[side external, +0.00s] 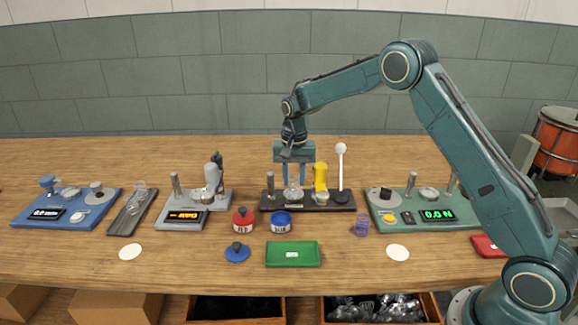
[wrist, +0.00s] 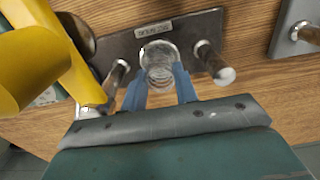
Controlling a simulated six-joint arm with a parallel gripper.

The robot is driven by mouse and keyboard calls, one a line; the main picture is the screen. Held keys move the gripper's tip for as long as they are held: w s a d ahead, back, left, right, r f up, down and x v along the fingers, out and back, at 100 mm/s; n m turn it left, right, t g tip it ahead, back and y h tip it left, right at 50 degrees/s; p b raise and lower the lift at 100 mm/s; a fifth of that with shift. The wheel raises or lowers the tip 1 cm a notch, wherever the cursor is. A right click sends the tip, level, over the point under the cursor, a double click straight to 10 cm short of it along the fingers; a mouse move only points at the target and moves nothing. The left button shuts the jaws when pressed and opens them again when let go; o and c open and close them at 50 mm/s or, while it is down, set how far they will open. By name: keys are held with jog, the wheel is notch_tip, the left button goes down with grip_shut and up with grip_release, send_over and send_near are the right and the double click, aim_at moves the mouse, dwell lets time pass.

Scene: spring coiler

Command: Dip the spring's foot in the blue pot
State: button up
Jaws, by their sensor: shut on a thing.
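My gripper (side external: 293,183) is low over the dark coiler board (side external: 312,207), its blue fingers pointing down. In the wrist view the fingers (wrist: 160,92) are shut on a silvery coil, which looks like the spring (wrist: 158,62). The coil is over or on the board; I cannot tell whether it touches it. Its foot cannot be made out. The blue pot (side external: 281,222) stands upright on the table in front of the board, below and slightly left of my gripper in the side view. The red pot (side external: 243,219) stands to its left.
A yellow part (side external: 321,176) and a white-knobbed lever (side external: 340,168) rise close right of my gripper. A green tray (side external: 292,254), blue lid (side external: 237,253) and violet coil (side external: 362,226) lie in front. Grey (side external: 188,225) and green (side external: 421,228) display stations flank the board.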

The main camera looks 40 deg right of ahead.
aim_at(294, 178)
jog(key=shift+r, duration=0.35)
dwell(0.3)
jog(key=shift+r, duration=1.4)
jog(key=s+a, duration=0.1)
jog(key=a, duration=0.2)
jog(key=s+a+r, duration=0.1)
jog(key=s+a, duration=0.1)
jog(key=a, duration=0.1)
jog(key=s+a+r, duration=0.1)
jog(key=s+a, duration=0.1)
jog(key=a, duration=0.2)
jog(key=shift+r, duration=0.15)
jog(key=shift+f, duration=2.95)
jog(key=shift+f, duration=0.6)
dwell(0.7)
